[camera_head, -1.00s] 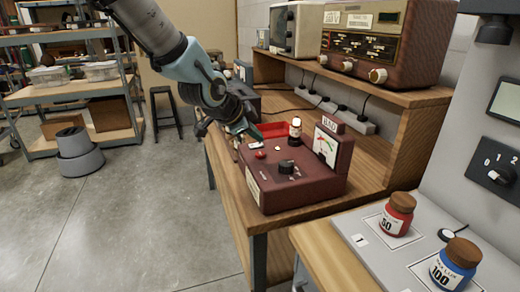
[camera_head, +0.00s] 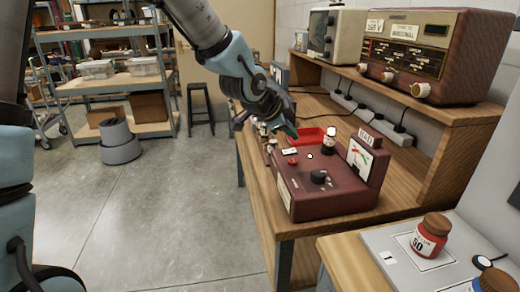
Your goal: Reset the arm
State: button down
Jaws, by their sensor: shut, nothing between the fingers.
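My arm reaches in from the top of the view, and my gripper (camera_head: 291,131) points down and to the right above the back left part of the maroon tester box (camera_head: 335,195). The gripper is small and dark here; it is shut and holds nothing. It appears apart from the box. The box stands on the wooden bench, with a black knob (camera_head: 319,177), a red button (camera_head: 293,161), a small upright tube (camera_head: 329,141) and a dial meter (camera_head: 361,158).
A red tray (camera_head: 308,135) lies behind the box. A large radio (camera_head: 420,55) stands on the shelf above a power strip (camera_head: 372,117). A red jar (camera_head: 430,237) stands on the grey panel at lower right.

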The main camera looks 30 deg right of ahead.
jog(key=w+a+f+n+t+y, duration=0.1)
jog(key=w+a+f+n+y, duration=0.3)
jog(key=a, duration=0.8)
jog(key=w+a+n+t+y, duration=0.1)
jog(key=w+a+n, duration=0.55)
jog(key=a, duration=0.55)
jog(key=s+a+n+g+y, duration=0.1)
jog(key=a+n, duration=0.5)
jog(key=a, duration=0.6)
jog(key=s+a+n+g+y, duration=0.1)
jog(key=s+a+n, duration=0.4)
jog(key=a, duration=0.7)
jog(key=shift+s+f+n+g+y, duration=0.3)
jog(key=shift+f+n+y, duration=0.15)
jog(key=shift+n+y, duration=0.45)
jog(key=c, duration=1.6)
grip_release()
